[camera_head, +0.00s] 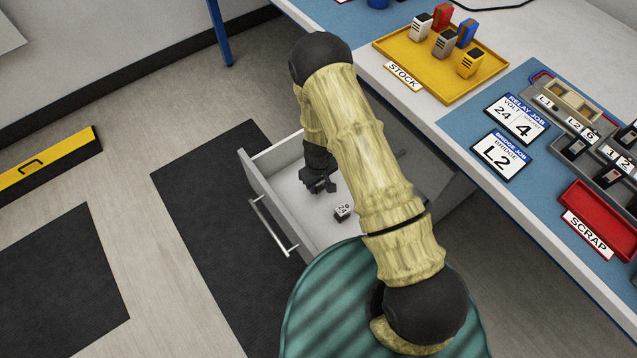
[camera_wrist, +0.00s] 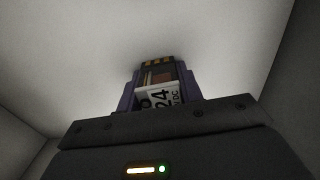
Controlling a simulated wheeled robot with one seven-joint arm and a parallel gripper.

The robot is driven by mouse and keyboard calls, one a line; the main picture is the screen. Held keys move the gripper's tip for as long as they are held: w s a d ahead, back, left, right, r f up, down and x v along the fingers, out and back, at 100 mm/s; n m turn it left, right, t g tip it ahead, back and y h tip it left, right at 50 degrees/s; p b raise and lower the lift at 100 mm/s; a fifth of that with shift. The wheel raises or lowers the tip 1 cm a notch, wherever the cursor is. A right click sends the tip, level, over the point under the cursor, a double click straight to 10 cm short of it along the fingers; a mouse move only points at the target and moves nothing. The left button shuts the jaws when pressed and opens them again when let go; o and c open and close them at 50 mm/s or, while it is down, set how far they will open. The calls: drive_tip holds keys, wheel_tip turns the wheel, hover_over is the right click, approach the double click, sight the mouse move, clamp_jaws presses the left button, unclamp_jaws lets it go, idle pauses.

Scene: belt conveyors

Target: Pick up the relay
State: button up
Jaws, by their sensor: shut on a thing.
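My gripper (camera_head: 322,186) is down inside an open drawer (camera_head: 262,180). In the wrist view my gripper (camera_wrist: 158,82) is shut on a relay (camera_wrist: 160,98) with a white label reading 24 and VDC. The relay's lower part is hidden behind the gripper body, and the pale drawer floor is behind it. In the head view the held relay cannot be made out against the dark gripper. A small dark block (camera_head: 342,211) with a white label reading 24 lies on the drawer floor, apart from my gripper.
Drawer walls surround my gripper. Above right, the workbench holds a yellow stock tray (camera_head: 408,66) with several coloured blocks, a relay job card (camera_head: 516,117), a bridge job card (camera_head: 501,155), a grey rack (camera_head: 580,125) and a red scrap bin (camera_head: 597,215). My arm hides part of the drawer.

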wheel_tip(320, 180, up, 10)
drive_tip(key=p, duration=0.2)
drive_tip(key=shift+p, duration=0.4)
